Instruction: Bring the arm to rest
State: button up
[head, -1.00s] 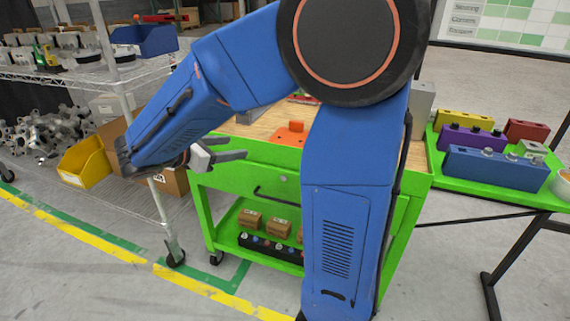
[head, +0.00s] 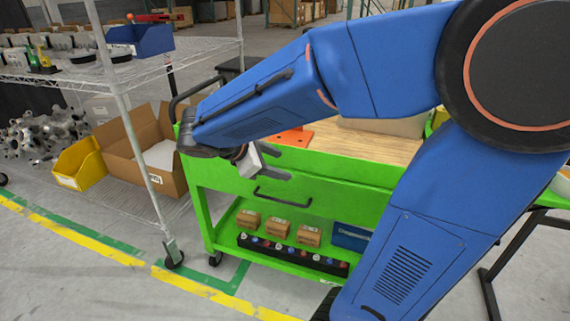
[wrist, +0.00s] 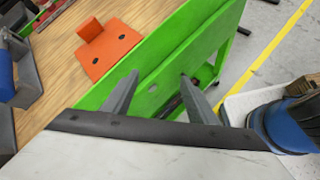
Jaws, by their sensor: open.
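My blue arm reaches across the head view from the right. My gripper (head: 283,164) is in front of the green cart (head: 204,215), near the left part of its front face below the top. In the wrist view my gripper (wrist: 157,88) shows two grey fingers spread apart with nothing between them. Beyond the fingers are the cart's green edge and its wooden top (wrist: 60,45). An orange bracket (wrist: 107,48) lies on the wood, and part of it shows behind my arm in the head view (head: 294,137).
A wire shelf (head: 75,78) stands at the left, with a yellow bin (head: 75,165) and an open cardboard box (head: 135,158) low on it. Small boxes (head: 278,228) sit on the cart's lower shelf. Floor with a yellow line (head: 90,246) is open in front.

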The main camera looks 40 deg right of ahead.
jog(key=shift+s+d+f, duration=0.1)
jog(key=shift+s, duration=0.15)
dwell(0.4)
jog(key=s+a+f+m+t+y, duration=0.1)
jog(key=s+a+m+t+y, duration=0.1)
jog(key=s+a+m+y, duration=0.2)
jog(key=s+a+f+m+t+y, duration=0.2)
jog(key=s+a+m+y, duration=0.3)
jog(key=s+m, duration=0.4)
jog(key=shift+s+f+y, duration=0.25)
jog(key=shift+s+y, duration=0.35)
dwell(0.4)
